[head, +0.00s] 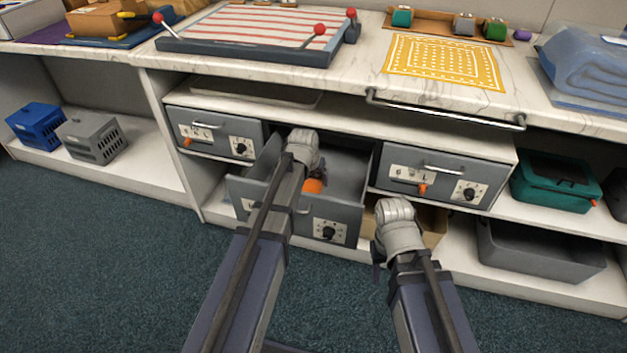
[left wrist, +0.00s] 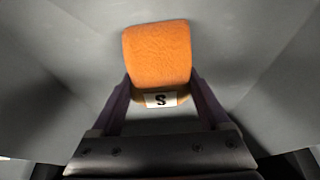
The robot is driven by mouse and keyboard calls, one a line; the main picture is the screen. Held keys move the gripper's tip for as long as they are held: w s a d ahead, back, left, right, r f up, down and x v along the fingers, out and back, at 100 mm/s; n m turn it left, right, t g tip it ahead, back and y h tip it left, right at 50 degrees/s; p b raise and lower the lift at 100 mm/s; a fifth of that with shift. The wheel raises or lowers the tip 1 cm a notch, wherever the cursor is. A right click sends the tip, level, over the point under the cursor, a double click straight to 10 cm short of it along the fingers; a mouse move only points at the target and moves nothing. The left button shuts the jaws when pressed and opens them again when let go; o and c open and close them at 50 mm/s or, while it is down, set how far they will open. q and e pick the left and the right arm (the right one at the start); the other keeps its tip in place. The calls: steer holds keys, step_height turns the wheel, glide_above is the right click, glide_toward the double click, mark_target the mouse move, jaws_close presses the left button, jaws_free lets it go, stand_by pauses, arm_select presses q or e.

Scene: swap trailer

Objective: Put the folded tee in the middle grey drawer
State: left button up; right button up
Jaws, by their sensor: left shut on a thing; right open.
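The folded tee is a small orange bundle (head: 313,186) with a white "S" label, clear in the left wrist view (left wrist: 157,55). My left gripper (head: 316,176) is shut on it, and the tee is within the opening of the middle grey drawer (head: 347,229). The drawer is pulled out, with a dial on its front; my left arm hides part of that front. In the left wrist view the grey drawer surfaces surround the tee; whether it touches the bottom I cannot tell. My right gripper (head: 390,240) is open, right of the drawer, its fingers mostly hidden.
Shut grey drawers stand to the left (head: 215,133) and right (head: 440,184) of the open one. A counter (head: 345,80) with a bar handle (head: 445,110) overhangs them. A grey bin (head: 540,250) and teal box (head: 555,183) are at right. Carpet in front is clear.

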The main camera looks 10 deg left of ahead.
arm_select(q)
steer(key=shift+f, duration=0.15)
steer(key=o, duration=1.5)
steer(key=p+v, duration=1.1)
steer(key=v, duration=0.1)
